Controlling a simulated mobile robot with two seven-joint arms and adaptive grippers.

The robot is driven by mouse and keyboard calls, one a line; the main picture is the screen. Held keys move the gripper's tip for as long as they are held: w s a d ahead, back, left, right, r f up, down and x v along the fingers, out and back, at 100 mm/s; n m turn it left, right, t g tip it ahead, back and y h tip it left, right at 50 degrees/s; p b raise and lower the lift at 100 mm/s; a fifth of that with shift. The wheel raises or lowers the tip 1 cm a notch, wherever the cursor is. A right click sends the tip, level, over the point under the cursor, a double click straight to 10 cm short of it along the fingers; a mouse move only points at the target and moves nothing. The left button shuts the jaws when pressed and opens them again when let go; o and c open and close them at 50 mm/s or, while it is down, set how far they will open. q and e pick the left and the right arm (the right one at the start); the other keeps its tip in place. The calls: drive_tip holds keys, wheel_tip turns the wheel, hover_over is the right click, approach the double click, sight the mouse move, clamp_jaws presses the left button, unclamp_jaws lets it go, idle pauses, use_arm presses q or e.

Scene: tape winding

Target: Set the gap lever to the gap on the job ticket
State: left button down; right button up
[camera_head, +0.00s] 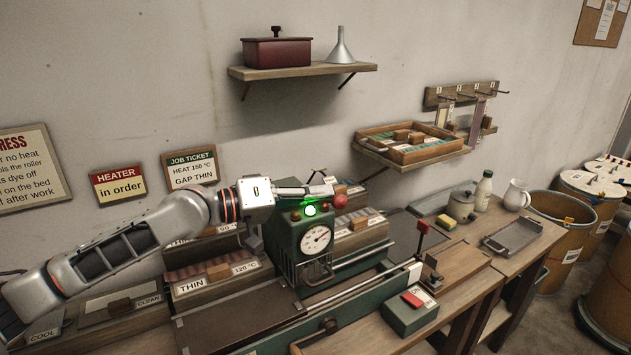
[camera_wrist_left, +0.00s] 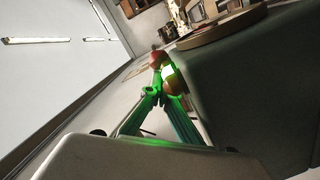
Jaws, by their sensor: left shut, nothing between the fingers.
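The job ticket (camera_head: 190,170) on the wall reads HEAT 150 °C, GAP THIN. Below it stands a green machine (camera_head: 287,240) with a round dial (camera_head: 317,240) and a lit green lamp (camera_head: 310,210). My left gripper (camera_head: 328,191) is shut and empty over the machine's top. Its fingertips are close to a red ball knob (camera_head: 341,201); I cannot tell whether they touch. I cannot tell for sure which part is the gap lever. My right gripper is out of view.
Boxes labelled THIN (camera_head: 192,286) and 120 °C stand left of the machine. A tray shelf (camera_head: 405,158) hangs behind.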

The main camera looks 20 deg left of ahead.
use_arm(q)
drive_tip(key=v, duration=1.2)
drive_tip(key=shift+s+d+f, duration=0.1)
drive_tip(key=shift+s+d, duration=0.05)
